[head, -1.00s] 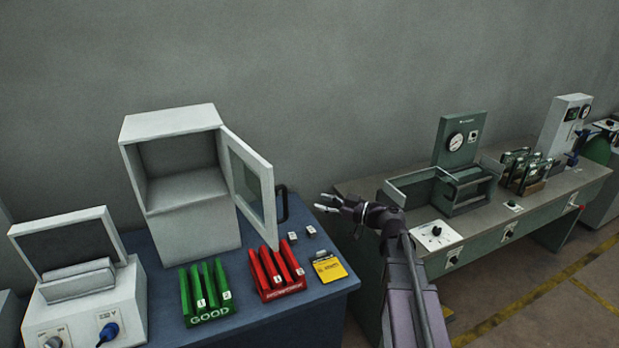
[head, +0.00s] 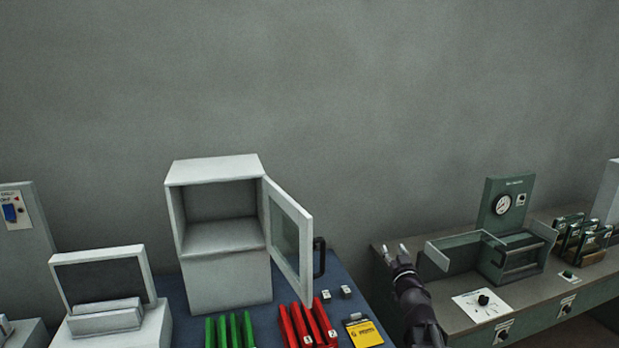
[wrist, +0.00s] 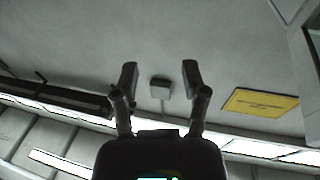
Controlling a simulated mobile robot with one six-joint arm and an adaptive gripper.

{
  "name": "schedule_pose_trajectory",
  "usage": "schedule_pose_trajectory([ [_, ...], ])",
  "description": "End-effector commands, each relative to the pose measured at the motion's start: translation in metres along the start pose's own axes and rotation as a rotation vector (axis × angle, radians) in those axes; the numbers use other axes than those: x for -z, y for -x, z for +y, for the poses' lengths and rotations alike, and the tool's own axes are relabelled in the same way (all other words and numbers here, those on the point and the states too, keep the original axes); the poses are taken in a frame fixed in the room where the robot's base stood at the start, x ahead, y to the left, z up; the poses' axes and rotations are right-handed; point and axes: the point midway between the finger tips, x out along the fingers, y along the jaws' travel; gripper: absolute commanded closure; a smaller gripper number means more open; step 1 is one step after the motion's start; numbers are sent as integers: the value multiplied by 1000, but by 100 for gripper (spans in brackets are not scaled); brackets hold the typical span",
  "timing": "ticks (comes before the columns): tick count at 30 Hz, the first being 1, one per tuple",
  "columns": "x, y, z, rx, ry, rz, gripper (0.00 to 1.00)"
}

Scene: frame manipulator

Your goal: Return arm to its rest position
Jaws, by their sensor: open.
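My gripper (head: 404,249) is raised in the head view, between the blue table and the grey-green workbench. Its fingers point up and are apart, with nothing between them.
A white cabinet (head: 228,283) stands on the blue table (head: 344,277) with its door (head: 287,240) open toward my arm. Green racks (head: 230,332), red racks (head: 308,325) and a yellow pack (head: 363,334) sit in front. The workbench (head: 393,250) holds a gauge device (head: 505,215).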

Motion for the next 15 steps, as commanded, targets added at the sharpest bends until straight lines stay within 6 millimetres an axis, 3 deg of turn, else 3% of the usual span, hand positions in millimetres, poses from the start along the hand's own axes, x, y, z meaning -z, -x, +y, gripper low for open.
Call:
schedule_pose_trajectory([
  [6, -40, 15, 23, -203, -3, -150, 43],
  [15, -106, 53, 36, -391, -12, -454, 43],
])
